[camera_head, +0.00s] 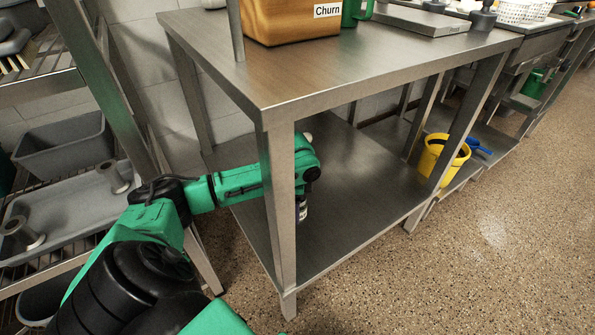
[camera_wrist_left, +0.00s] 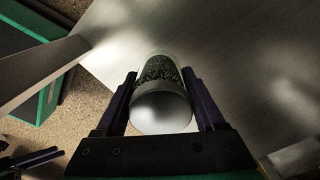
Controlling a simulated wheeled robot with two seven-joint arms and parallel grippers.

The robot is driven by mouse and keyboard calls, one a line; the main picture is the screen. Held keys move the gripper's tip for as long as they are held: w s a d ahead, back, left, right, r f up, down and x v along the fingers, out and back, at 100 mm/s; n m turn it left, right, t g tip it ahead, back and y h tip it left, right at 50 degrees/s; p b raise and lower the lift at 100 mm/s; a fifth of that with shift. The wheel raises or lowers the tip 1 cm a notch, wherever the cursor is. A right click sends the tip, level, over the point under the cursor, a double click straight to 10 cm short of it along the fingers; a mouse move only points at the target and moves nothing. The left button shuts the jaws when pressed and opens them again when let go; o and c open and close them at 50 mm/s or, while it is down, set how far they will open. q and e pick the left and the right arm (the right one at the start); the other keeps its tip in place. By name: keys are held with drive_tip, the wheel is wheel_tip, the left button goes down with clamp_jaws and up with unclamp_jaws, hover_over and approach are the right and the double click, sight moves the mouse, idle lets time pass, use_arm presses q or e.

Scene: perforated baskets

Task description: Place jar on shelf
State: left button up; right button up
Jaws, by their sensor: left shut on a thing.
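A jar with a silvery round lid and dark green contents shows in the left wrist view (camera_wrist_left: 160,103). My left gripper (camera_wrist_left: 160,82) is shut on it, with one dark finger on each side. In the head view, my left arm reaches in behind the front leg of a steel table, over its lower shelf (camera_head: 350,205). The jar's lower part (camera_head: 302,212) shows just right of that leg, below the wrist; the leg hides most of the gripper. I cannot tell whether the jar touches the shelf.
The table top (camera_head: 330,65) is above my forearm, and its front leg (camera_head: 281,210) stands close beside it. The lower shelf is largely bare. A yellow bucket (camera_head: 441,160) stands at the right. A rack with grey trays (camera_head: 65,145) stands at the left.

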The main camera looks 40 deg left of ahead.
use_arm(q)
wheel_tip(320, 180, down, 9)
drive_tip(key=b, duration=0.3)
drive_tip(key=shift+r, duration=0.3)
use_arm(e)
drive_tip(key=shift+m+t, duration=0.3)
drive_tip(key=shift+t, duration=0.3)
drive_tip(key=f, duration=0.4)
drive_tip(key=shift+a+f, duration=0.1)
drive_tip(key=shift+a, duration=0.2)
use_arm(q)
drive_tip(key=o, duration=1.6)
drive_tip(key=shift+c, duration=0.2)
